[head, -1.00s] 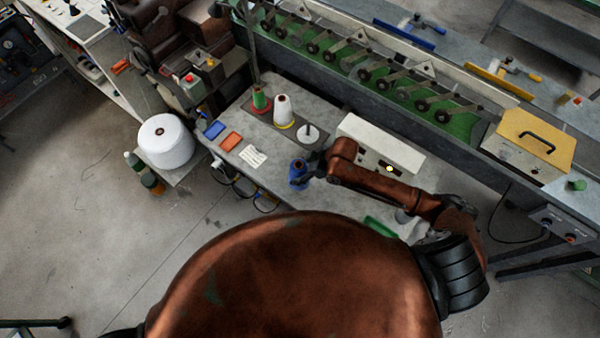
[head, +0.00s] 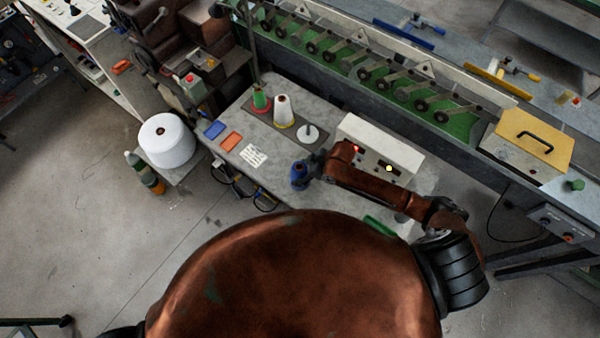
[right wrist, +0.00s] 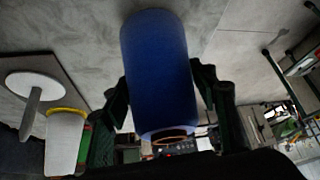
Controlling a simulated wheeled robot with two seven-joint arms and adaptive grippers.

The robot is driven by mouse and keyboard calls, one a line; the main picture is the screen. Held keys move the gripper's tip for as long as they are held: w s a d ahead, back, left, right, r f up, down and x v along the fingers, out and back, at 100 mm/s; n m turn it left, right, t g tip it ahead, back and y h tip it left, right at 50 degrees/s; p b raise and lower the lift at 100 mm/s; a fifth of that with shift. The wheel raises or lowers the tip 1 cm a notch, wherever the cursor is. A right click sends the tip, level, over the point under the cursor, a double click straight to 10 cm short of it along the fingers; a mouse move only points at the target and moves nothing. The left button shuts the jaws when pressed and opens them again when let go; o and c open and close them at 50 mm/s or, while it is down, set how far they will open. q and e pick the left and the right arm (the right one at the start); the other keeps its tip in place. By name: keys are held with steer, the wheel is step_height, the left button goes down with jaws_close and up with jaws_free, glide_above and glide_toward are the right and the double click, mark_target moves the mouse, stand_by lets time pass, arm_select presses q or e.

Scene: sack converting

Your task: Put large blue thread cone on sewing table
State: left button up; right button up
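The large blue thread cone (head: 298,176) is at the front part of the grey sewing table (head: 262,179) in the head view. In the right wrist view the cone (right wrist: 160,70) fills the middle, with the picture upside down and its narrow end low. My right gripper (right wrist: 163,92) has a finger on each side of the cone, both appearing to touch it. In the head view this gripper (head: 308,172) is small and partly merges with the cone. Whether the cone's base touches the table or is slightly above it, I cannot tell. My left gripper is out of view.
A green-and-red cone (head: 261,101), a white cone (head: 283,112) and an empty white spindle disc (head: 308,134) stand on a dark mat behind. A control box (head: 382,150) is to the right. Blue and orange pads and a paper lie left. A big white spool (head: 166,141) stands beside the table.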

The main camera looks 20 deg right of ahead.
steer(key=o, duration=0.4)
steer(key=shift+r, duration=0.1)
steer(key=v, duration=1.2)
steer(key=shift+a+b, duration=0.1)
steer(key=shift+b, duration=0.2)
